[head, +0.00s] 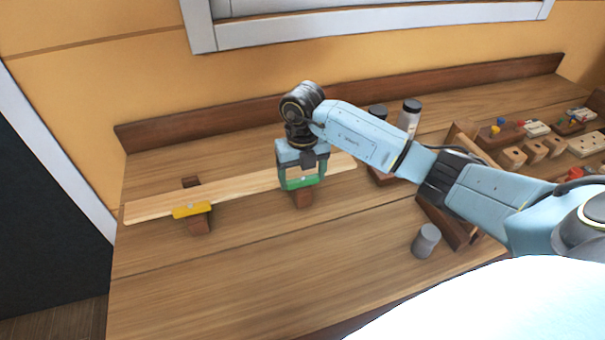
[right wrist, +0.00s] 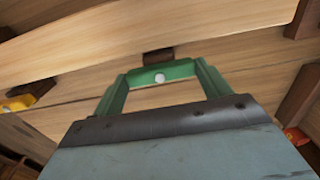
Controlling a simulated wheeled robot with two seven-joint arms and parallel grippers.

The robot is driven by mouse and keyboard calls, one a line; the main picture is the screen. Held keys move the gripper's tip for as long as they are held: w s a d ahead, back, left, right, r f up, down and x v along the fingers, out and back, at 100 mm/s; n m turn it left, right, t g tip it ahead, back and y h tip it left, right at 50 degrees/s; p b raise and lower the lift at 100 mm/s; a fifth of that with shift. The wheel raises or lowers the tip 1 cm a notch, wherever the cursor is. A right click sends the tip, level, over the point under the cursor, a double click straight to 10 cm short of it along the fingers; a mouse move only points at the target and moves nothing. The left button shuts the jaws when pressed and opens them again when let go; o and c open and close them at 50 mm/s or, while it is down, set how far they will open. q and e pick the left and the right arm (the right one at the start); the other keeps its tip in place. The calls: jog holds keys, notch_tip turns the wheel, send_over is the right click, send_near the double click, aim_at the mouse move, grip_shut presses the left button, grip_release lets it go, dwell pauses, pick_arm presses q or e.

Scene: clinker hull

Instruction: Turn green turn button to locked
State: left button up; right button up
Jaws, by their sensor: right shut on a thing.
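The green turn button (head: 301,183) sits at the front edge of a long pale plank (head: 235,188), on a small brown block (head: 303,200). It lies roughly along the plank. My right gripper (head: 302,180) comes down from above and is shut on the green button, one finger at each end. In the right wrist view the green button (right wrist: 160,73) spans between the fingers, with a pale round screw head at its middle. A yellow turn button (head: 192,210) sits on another brown block to the left, also lying roughly along the plank. My left gripper is not in view.
A grey cylinder (head: 426,240) stands on the bench to the right, near a wooden rack (head: 445,216). A dark-capped bottle (head: 409,115) stands behind my right arm. Wooden blocks with coloured pegs lie at the far right. The front left bench (head: 230,275) is clear.

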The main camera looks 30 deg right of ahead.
jog(key=n+b, duration=0.1)
jog(key=n, duration=0.2)
jog(key=shift+d+n, duration=0.1)
jog(key=shift+n, duration=0.2)
jog(key=n+b, duration=0.2)
jog(key=n, duration=0.2)
jog(key=shift+n, duration=0.3)
jog(key=n+b, duration=0.2)
jog(key=n, duration=0.1)
jog(key=shift+n, duration=0.3)
jog(key=n+b, duration=0.2)
jog(key=n, duration=0.2)
jog(key=shift+n, duration=0.5)
pick_arm(q)
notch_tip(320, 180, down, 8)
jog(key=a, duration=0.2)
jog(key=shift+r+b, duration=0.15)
jog(key=shift+b, duration=0.2)
pick_arm(e)
jog(key=shift+n, duration=0.6)
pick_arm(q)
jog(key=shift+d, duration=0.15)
pick_arm(e)
jog(key=shift+r, duration=0.1)
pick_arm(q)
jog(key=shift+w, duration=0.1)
pick_arm(e)
jog(key=o, duration=1)
